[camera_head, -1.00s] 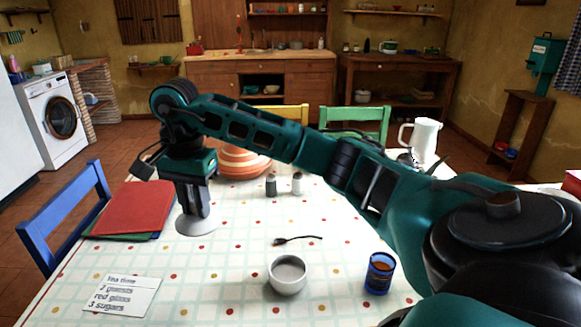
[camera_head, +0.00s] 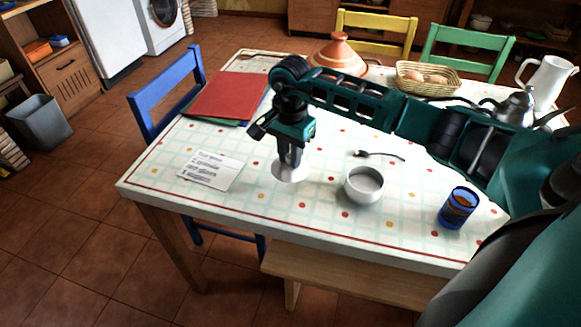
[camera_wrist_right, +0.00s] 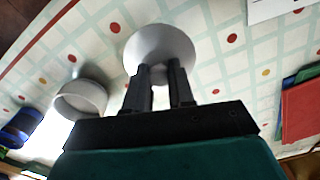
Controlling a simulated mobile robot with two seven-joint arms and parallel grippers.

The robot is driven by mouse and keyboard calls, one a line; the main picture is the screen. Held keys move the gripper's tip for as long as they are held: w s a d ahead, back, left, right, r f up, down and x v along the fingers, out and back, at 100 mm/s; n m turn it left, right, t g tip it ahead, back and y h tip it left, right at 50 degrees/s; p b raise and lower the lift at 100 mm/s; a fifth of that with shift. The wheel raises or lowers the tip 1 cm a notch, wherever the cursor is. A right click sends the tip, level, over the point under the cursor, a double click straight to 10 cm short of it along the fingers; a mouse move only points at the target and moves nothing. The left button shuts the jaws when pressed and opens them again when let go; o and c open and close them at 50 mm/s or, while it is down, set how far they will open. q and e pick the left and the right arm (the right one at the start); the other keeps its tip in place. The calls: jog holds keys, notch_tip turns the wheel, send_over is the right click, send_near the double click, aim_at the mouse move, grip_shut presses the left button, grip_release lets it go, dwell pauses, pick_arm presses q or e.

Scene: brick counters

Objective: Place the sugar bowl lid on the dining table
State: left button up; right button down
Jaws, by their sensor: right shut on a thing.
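The sugar bowl lid (camera_head: 291,172) is a pale grey-white disc just under my right gripper (camera_head: 290,160). My right gripper is shut on the lid and holds it over the left part of the dining table (camera_head: 330,226). The lid also shows in the right wrist view (camera_wrist_right: 160,48), at the fingertips. I cannot tell whether it touches the tablecloth. The sugar bowl (camera_head: 364,187), white and without a lid, stands on the table to the right of the gripper. My left gripper is not in view.
A note card (camera_head: 212,170) and a red folder (camera_head: 228,97) lie left of the gripper. A spoon (camera_head: 380,155), a blue glass (camera_head: 459,208), a basket (camera_head: 424,80), a terracotta tagine (camera_head: 338,55) and a metal teapot (camera_head: 515,108) are also on the table. A blue chair (camera_head: 165,92) stands at the left.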

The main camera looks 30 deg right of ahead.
jog(key=shift+f, duration=2.2)
jog(key=shift+f, duration=0.1)
jog(key=shift+f+b, duration=0.15)
jog(key=shift+b, duration=0.2)
jog(key=c, duration=1.3)
grip_release()
jog(key=o, duration=0.3)
jog(key=shift+o, duration=0.2)
